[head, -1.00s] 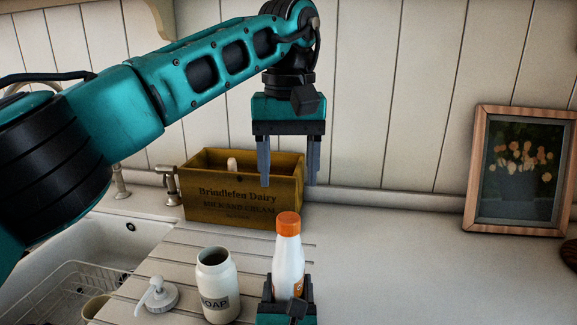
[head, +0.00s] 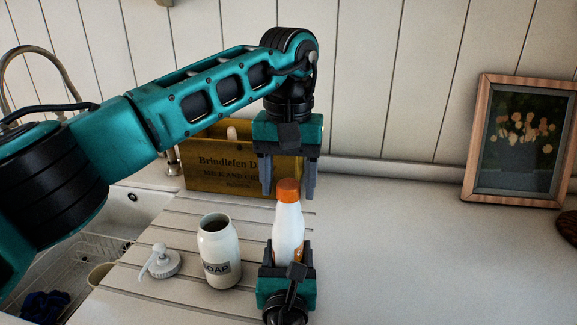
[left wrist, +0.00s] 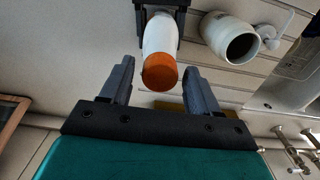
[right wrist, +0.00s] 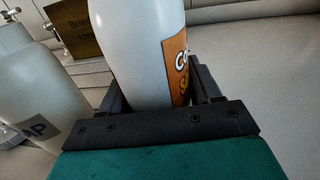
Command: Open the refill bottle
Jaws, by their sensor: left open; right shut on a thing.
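The refill bottle (head: 287,228) is white with an orange cap (head: 288,190) and stands upright on the ribbed drainboard. My right gripper (head: 288,262) is shut on its lower body; the right wrist view also shows the bottle (right wrist: 140,45) between the fingers. My left gripper (head: 288,190) is open and points down from above, its fingertips near cap height. In the left wrist view the orange cap (left wrist: 160,71) lies between and just beyond the open fingers, and I see no contact. The open soap jar (head: 220,255) stands left of the bottle.
A white pump top (head: 160,263) lies on the drainboard left of the jar. A wooden dairy crate (head: 225,172) stands behind, partly covered by my left arm. The sink is at far left. A framed picture (head: 520,145) leans at right; the counter before it is clear.

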